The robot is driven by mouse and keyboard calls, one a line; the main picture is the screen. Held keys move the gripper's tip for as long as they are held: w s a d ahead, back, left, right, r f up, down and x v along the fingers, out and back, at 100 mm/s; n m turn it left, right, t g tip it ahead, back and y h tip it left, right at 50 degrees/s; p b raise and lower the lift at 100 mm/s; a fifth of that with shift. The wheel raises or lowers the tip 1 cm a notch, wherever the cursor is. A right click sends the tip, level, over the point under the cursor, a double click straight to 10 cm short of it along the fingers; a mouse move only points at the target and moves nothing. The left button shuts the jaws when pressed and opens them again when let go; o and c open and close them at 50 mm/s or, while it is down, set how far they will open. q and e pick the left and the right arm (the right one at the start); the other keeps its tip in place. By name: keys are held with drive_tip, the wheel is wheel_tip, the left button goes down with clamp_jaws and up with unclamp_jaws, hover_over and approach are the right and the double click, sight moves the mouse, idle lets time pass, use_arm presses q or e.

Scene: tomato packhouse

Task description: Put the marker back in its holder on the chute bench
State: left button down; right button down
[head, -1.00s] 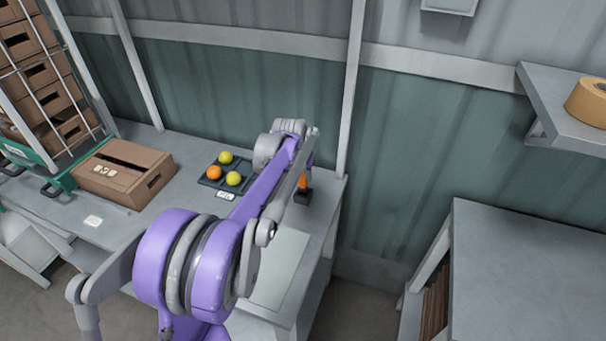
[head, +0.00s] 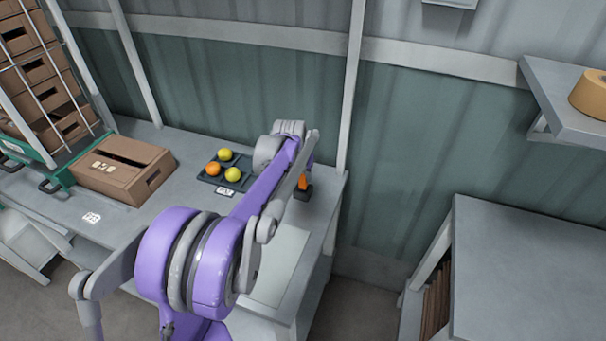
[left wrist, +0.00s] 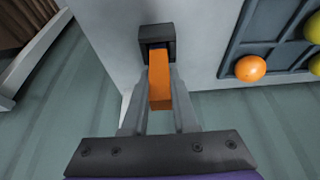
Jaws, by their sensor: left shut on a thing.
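The orange marker (left wrist: 160,82) is between the fingers of my left gripper (left wrist: 159,74) in the left wrist view, and the gripper is shut on it. The marker's dark blue end meets the opening of the small black holder (left wrist: 146,35); I cannot tell how deep it sits. In the head view the orange marker (head: 303,183) stands above the black holder (head: 303,194) near the right end of the grey chute bench (head: 190,188). My left forearm hides most of the gripper there. My right gripper is not in view.
A dark tray (head: 209,181) with yellow and orange tomatoes lies left of the holder. An open cardboard box (head: 120,183) stands further left. A grey post (head: 351,90) and the wall rise behind the holder. A shelf (head: 570,105) holds a tape roll (head: 592,94) at right.

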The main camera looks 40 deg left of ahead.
use_arm(q)
drive_tip(key=shift+f+b, duration=0.45)
drive_tip(key=shift+f, duration=0.3)
drive_tip(key=c, duration=0.6)
unclamp_jaws()
drive_tip(key=c, duration=0.3)
drive_tip(key=shift+r+p, duration=2.45)
drive_tip(key=shift+r, duration=1.1)
